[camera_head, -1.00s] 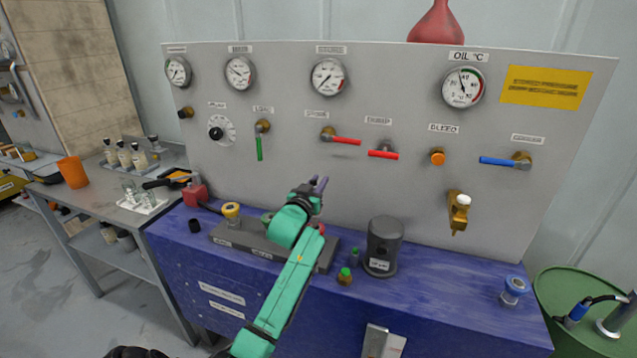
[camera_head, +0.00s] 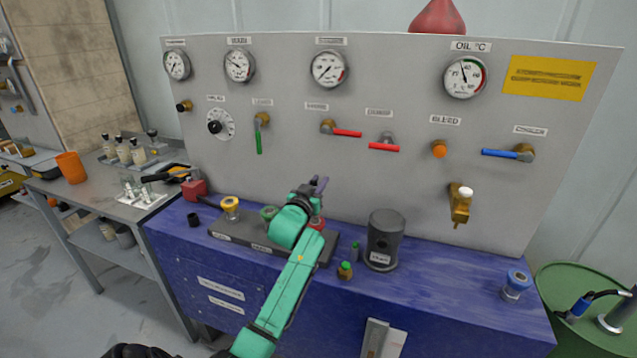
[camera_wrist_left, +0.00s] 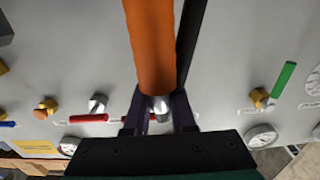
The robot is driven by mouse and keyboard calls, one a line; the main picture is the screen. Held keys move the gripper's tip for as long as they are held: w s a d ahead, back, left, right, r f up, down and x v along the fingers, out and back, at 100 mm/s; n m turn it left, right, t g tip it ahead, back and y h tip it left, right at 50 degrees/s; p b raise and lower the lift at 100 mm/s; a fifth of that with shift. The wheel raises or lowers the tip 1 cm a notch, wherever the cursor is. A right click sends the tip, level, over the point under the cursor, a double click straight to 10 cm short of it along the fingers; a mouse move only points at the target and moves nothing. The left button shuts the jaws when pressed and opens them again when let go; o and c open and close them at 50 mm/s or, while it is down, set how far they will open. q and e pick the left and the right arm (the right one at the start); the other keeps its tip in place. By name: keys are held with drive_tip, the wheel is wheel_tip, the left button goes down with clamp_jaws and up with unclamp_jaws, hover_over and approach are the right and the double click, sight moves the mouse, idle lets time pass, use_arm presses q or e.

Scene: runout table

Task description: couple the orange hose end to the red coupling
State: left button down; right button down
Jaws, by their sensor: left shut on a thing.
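My left gripper (camera_head: 317,186) is above the dark block on the blue bench, with the panel behind it. In the left wrist view the jaws (camera_wrist_left: 158,116) are shut on the orange hose end (camera_wrist_left: 150,45), around its silver metal part. The orange length runs to the top of that picture. In the head view the hose end is hidden by my arm. The red coupling (camera_head: 317,223) shows partly at the right of the block, just below the gripper and behind my green arm; most of it is hidden. My right gripper is not in view.
The dark block (camera_head: 240,238) also carries a yellow coupling (camera_head: 230,208) and a green one (camera_head: 267,213). A blue-topped fitting (camera_head: 516,285) is farther right, with bare bench between.

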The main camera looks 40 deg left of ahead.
use_arm(q)
drive_tip(key=shift+s+f+b, duration=0.1)
drive_tip(key=shift+f+b, duration=0.65)
drive_tip(key=shift+f, duration=0.45)
drive_tip(key=c, duration=0.7)
unclamp_jaws()
drive_tip(key=shift+f, duration=0.1)
drive_tip(key=b+v, duration=0.2)
drive_tip(key=v, duration=1.2)
drive_tip(key=shift+s+d+b, duration=0.15)
drive_tip(key=shift+s+b, duration=0.05)
drive_tip(key=shift+b, duration=0.15)
